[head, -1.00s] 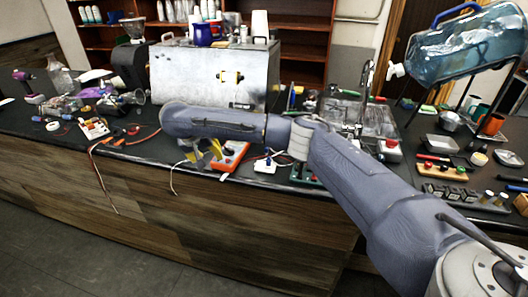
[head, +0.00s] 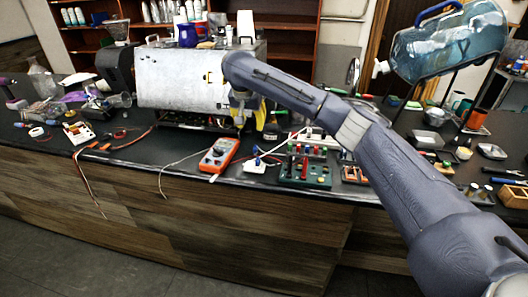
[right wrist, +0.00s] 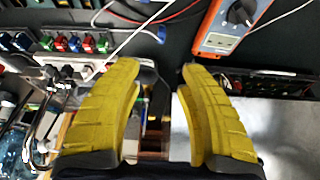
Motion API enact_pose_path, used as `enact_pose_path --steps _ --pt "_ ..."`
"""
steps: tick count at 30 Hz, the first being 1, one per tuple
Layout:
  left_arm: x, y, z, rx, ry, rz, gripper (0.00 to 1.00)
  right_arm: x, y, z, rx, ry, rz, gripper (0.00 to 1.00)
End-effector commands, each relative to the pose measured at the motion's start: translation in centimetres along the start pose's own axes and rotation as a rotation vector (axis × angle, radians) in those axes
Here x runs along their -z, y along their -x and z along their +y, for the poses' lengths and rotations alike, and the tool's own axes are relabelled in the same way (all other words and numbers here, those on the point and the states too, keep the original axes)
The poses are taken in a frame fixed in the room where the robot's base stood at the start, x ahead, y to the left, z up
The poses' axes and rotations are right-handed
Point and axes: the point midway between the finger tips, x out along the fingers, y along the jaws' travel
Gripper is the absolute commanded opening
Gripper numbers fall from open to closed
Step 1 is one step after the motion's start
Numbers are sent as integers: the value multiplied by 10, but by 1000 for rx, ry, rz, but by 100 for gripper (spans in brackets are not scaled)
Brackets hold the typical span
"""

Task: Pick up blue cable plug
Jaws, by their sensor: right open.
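A small blue cable plug (head: 257,161) shows at a white socket block (head: 254,167) near the front edge of the black counter; I cannot tell how far it sits in the block. A white cable runs close by. My right gripper (head: 241,119) is behind and above the block, in front of the metal brewer box, fingers pointing down. In the right wrist view its yellow fingers (right wrist: 162,69) are apart with nothing between them. My left gripper is not in view.
An orange multimeter (head: 219,155) lies left of the block. A green board with coloured terminals (head: 304,171) is to its right. The metal brewer box (head: 180,78) stands behind. Loose cables hang over the counter's front edge. The counter left of the multimeter is fairly clear.

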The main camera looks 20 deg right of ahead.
Motion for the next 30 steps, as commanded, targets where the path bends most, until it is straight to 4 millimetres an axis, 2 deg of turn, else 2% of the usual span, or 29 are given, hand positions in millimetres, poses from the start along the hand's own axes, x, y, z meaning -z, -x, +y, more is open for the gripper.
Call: enact_pose_path --steps 6,15,21,26,30 --pt "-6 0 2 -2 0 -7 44 -2 -42 1 -4 -1 -5 40" --pt "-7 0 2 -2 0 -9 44 -1 -90 1 -3 0 -2 40" --pt "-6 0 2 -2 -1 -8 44 -1 -106 0 -2 0 -1 40" --pt "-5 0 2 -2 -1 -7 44 -1 -111 0 -3 1 0 40" --pt "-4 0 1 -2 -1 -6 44 -2 -125 0 -4 1 -1 40"
